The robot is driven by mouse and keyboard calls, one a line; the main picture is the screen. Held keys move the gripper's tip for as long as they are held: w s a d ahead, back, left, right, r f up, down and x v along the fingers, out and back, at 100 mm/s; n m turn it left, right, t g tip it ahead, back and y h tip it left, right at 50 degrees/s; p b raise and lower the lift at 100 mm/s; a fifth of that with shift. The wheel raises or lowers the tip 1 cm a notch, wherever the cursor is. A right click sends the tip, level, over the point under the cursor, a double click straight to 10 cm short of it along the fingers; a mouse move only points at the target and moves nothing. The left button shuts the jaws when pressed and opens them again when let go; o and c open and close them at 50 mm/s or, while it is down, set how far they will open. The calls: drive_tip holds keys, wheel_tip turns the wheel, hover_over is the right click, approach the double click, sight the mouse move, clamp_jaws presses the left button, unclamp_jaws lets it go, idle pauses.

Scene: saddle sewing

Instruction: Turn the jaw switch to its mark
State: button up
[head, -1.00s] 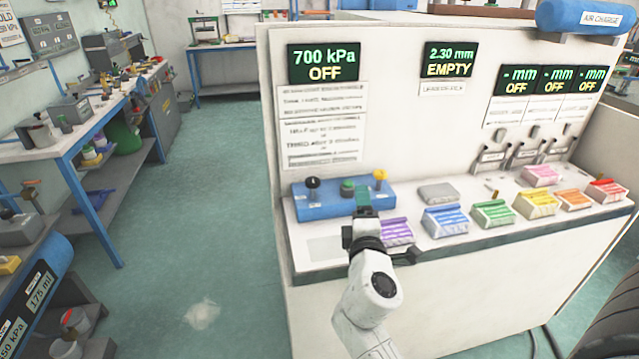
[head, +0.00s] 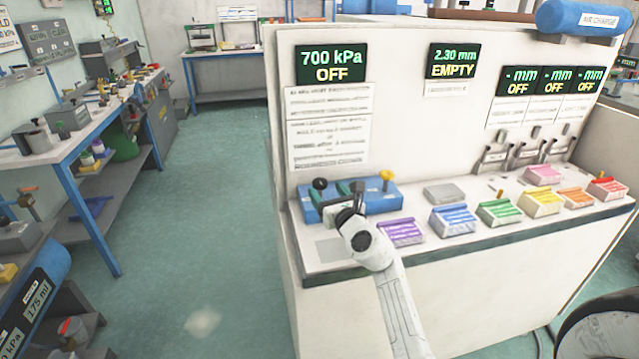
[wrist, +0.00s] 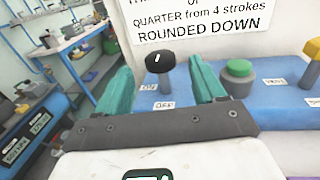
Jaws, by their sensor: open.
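A blue box (head: 310,213) on the white bench carries a knob with a black round top (head: 319,184) on a grey post. The knob shows larger in the wrist view (wrist: 160,62), with a small white mark on its top. Small labels stand by its base, one seeming to read OFF (wrist: 163,106). My gripper (wrist: 160,78) is open, its teal fingers on either side of the knob in that view, with gaps on both sides. I cannot tell how near it is in depth.
A green button (wrist: 238,78) and a yellow knob (head: 387,176) stand right of the black knob. The display (head: 332,64) behind reads 700 kPa OFF. Purple (head: 401,231), blue (head: 454,219) and other coloured blocks line the bench to the right. A white wall rises behind the box.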

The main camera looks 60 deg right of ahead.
sight(323, 187)
drive_tip(key=x, duration=0.5)
drive_tip(key=shift+w+d+b, duration=0.25)
drive_tip(key=shift+w+b, duration=0.05)
drive_tip(key=c, duration=1)
drive_tip(key=shift+o, duration=0.2)
